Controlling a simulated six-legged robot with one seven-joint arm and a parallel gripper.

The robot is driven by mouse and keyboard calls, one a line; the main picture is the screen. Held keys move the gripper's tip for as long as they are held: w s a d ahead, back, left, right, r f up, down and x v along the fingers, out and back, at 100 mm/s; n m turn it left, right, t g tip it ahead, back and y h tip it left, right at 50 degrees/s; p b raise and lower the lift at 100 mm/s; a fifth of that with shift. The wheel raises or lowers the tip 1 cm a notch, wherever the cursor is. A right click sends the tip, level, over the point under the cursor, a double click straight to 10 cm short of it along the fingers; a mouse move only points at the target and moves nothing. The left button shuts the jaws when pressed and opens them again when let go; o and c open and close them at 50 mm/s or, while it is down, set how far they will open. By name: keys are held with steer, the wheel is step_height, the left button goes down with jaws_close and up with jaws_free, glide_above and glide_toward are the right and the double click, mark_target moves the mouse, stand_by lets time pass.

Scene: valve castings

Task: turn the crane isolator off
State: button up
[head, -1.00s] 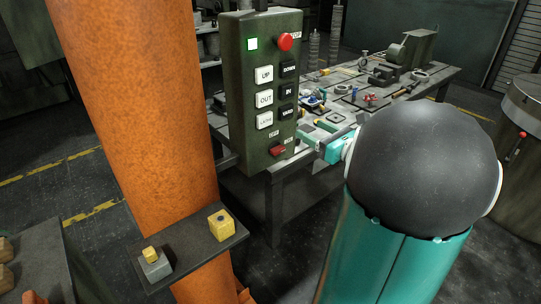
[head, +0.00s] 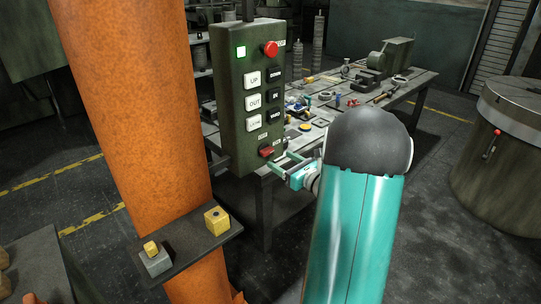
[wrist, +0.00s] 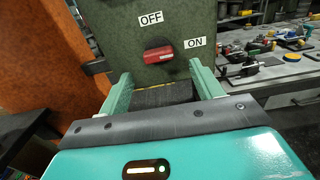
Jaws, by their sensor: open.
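The crane isolator is a red rotary handle (head: 266,152) low on the green control box (head: 232,122). In the wrist view the handle (wrist: 158,54) lies nearly level, its right end towards the ON label (wrist: 196,42). The OFF label (wrist: 151,18) is above it. My gripper (head: 279,163) is open and empty, just in front of and slightly below the handle. In the wrist view its two teal fingers (wrist: 160,72) stand wide on either side below the handle, apart from it.
The box carries a red mushroom button (head: 270,48), a lit square lamp (head: 241,52) and several push buttons above the isolator. An orange column (head: 135,100) with a small shelf (head: 190,250) stands left. A cluttered workbench (head: 415,88) is behind.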

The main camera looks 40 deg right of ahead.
mark_target(269, 153)
steer(key=w, duration=0.6)
steer(key=shift+a+r, duration=0.1)
steer(key=shift+a, duration=0.05)
steer(key=c, duration=1)
